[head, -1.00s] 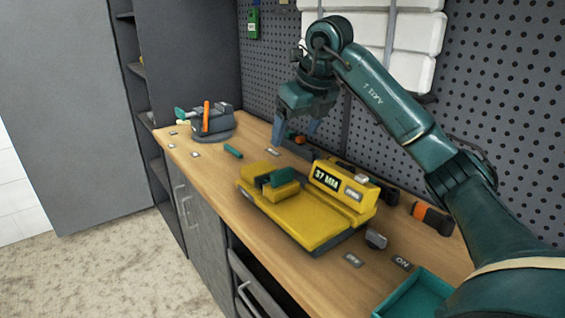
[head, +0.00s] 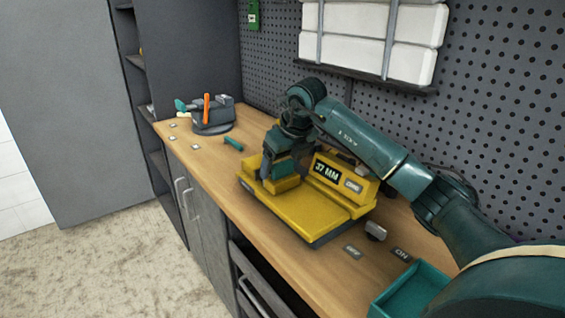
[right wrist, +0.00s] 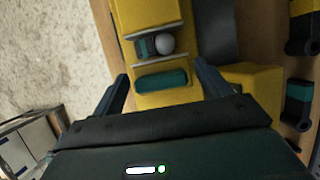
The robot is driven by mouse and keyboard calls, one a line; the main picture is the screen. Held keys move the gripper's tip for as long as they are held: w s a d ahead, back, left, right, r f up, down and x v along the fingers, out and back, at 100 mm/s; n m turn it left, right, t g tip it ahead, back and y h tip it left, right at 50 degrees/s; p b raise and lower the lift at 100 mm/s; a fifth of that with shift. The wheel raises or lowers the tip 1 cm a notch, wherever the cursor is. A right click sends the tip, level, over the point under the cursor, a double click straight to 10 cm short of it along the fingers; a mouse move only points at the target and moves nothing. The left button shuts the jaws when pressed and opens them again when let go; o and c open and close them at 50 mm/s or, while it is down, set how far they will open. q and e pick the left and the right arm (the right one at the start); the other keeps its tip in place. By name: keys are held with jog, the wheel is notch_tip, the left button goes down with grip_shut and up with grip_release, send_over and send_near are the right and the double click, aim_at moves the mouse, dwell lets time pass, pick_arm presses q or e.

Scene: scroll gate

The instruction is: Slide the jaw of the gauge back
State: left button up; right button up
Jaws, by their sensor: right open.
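The yellow gauge (head: 318,212) sits on the wooden bench, its display (head: 327,172) reading "37 MM". Its jaw, a yellow block (head: 282,185) with a dark green grip on top, is at the far left end of the gauge bed. In the right wrist view the green grip (right wrist: 162,80) lies between my fingers, with a gap on each side. Beyond it a pale round piece (right wrist: 165,45) sits between two grey plates. My right gripper (head: 280,165) is open, pointing down over the jaw; it also shows in the right wrist view (right wrist: 160,72). My left gripper is not in view.
A grey vise (head: 212,118) with an orange handle stands at the far end of the bench. A small green piece (head: 233,144) lies left of the gauge. A teal tray (head: 412,288) and a grey knob (head: 376,231) are at the near right. A pegboard wall rises behind.

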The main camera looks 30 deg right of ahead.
jog(key=shift+c, duration=0.2)
jog(key=c, duration=1.3)
